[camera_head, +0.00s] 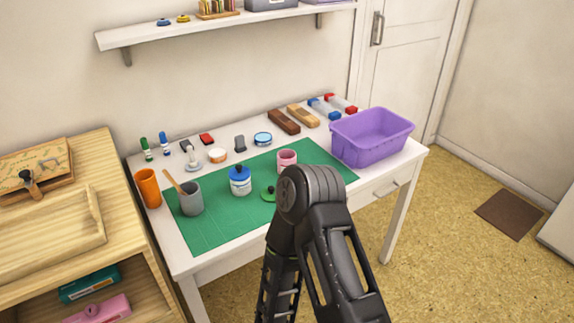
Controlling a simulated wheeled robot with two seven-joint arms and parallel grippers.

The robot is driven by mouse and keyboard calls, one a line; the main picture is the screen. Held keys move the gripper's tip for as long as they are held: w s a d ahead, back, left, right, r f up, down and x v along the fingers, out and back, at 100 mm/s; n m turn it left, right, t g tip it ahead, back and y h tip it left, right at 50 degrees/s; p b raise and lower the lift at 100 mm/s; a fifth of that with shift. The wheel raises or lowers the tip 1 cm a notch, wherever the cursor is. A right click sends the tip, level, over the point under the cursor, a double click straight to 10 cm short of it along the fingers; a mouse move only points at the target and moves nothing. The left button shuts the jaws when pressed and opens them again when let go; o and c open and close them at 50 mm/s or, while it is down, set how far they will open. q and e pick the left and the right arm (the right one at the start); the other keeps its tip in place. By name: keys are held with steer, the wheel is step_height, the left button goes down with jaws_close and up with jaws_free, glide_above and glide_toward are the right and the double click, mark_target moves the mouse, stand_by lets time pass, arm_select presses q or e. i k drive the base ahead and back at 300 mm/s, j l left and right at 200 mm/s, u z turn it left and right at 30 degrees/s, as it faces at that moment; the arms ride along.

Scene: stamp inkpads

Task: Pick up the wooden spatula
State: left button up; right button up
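A wooden spatula (174,182) leans to the upper left out of a grey cup (190,199); only its handle-like upper length shows, and its lower end is hidden inside the cup. The cup stands on the left part of the green mat (210,231) on the white table. One of my dark arms rises from the bottom centre and bends at a rounded joint over the table's front. I cannot tell which arm it is. Neither gripper shows in this view.
An orange cup (148,188) stands left of the grey cup. A blue-lidded jar (240,181), a pink jar (287,160) and a green lid (268,193) are to the right. A purple bin (371,137) fills the table's right end. The mat's front left is clear.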

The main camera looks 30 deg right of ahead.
mark_target(165, 172)
steer(key=k+l+u, duration=0.2)
steer(key=u, duration=0.2)
steer(key=k+l+u, duration=0.2)
steer(key=u, duration=0.2)
steer(key=k+u, duration=0.4)
steer(key=i+l, duration=0.05)
